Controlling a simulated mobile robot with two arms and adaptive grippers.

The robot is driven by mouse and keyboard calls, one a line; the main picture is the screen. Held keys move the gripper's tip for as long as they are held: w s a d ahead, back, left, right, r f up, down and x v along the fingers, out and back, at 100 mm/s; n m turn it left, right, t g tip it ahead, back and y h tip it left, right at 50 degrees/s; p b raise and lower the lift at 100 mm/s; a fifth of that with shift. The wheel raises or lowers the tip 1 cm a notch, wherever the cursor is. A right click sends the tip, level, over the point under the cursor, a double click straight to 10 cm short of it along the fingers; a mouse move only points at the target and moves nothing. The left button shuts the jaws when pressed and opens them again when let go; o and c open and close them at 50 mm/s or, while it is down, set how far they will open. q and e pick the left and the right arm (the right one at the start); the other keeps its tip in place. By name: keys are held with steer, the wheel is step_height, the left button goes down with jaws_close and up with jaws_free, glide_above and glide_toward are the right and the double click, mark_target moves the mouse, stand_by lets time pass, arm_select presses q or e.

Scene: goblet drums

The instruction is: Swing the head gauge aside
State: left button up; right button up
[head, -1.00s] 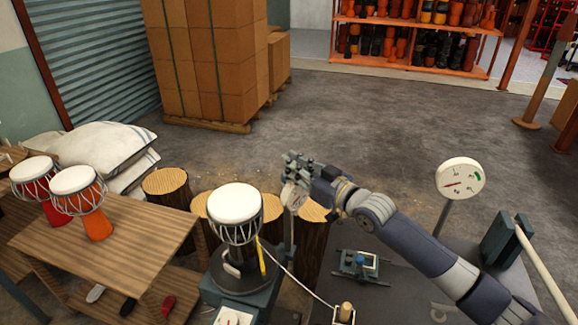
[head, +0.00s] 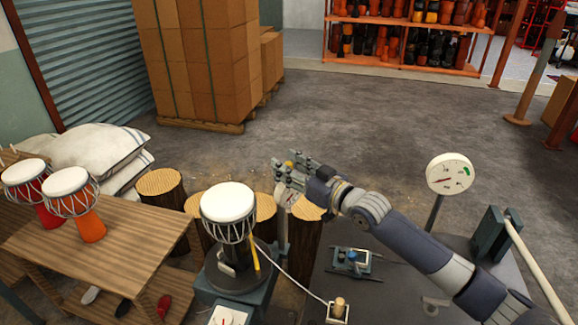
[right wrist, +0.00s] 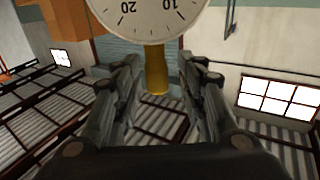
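The head gauge (head: 289,196) is a small white dial on an upright post just right of a white-topped drum (head: 228,203) on a dark stand. My right gripper (head: 291,166) is at the gauge, just above its dial. A yellow stem (right wrist: 157,72) lies between its fingers in the right wrist view, with gaps on both sides, so the gripper looks open around it. The dial (right wrist: 148,14) fills the top of that view, cut off by the edge. My left gripper is not in view.
A larger dial (head: 450,174) on a post stands right of my right arm. A small blue-knobbed device (head: 352,261) lies on the dark bench (head: 385,300). Wooden stumps (head: 161,187) stand behind the drum. A wooden table (head: 125,228) with two drums is at left.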

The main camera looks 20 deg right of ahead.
steer(key=v, duration=1.2)
stand_by(0.3)
stand_by(0.3)
